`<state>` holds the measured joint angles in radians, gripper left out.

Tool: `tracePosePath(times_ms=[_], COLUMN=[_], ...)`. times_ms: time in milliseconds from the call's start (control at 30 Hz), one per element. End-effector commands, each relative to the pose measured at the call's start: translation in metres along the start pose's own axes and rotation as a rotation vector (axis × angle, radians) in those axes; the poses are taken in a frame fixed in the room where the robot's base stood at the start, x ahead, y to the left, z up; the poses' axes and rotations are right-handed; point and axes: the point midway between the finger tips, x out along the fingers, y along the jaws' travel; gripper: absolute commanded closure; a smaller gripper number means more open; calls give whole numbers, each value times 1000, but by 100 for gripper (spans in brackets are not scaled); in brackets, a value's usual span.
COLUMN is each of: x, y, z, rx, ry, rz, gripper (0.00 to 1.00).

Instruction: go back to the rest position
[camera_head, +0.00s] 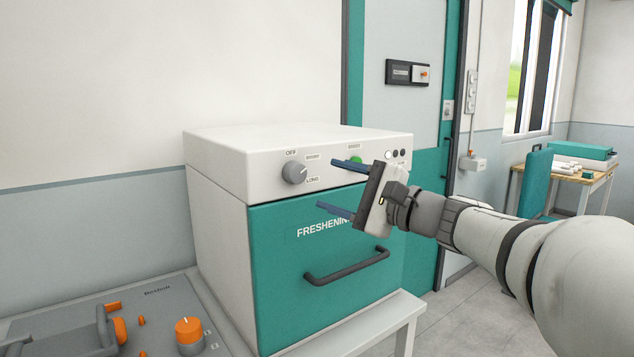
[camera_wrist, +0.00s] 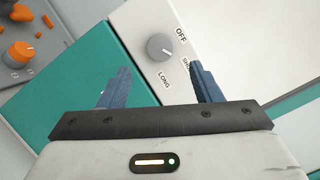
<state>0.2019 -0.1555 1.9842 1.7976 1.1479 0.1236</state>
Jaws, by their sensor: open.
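My gripper (camera_head: 335,187) is open and empty, its two blue fingers spread apart in front of the freshening machine (camera_head: 220,215). In the wrist view my gripper (camera_wrist: 160,88) shows both fingers with nothing between them. The machine is a white box with a teal front and a dark handle (camera_head: 347,266). Its grey knob (camera_head: 295,172) has OFF and LONG labels beside it, and the knob also shows beyond the fingers in the wrist view (camera_wrist: 160,47). A green button (camera_head: 356,160) is partly hidden behind the upper finger. My gripper covers part of the FRESHENING label.
A grey device (camera_head: 240,341) with an orange-topped knob (camera_head: 189,330) is at lower left. The machine stands on a white table (camera_head: 385,326). A teal door is behind it. At far right are a wooden desk (camera_head: 596,183) and a teal chair (camera_head: 536,180). Floor shows between.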

Motion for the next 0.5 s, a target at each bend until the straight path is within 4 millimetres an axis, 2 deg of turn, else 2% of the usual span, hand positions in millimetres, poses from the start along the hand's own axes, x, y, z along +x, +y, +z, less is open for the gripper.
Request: tracePosePath(times_ms=[133, 500], x=[-8, -7], y=[0, 6], z=[0, 4], rx=[1, -14], ry=[1, 6], rz=[1, 38], gripper=[42, 42])
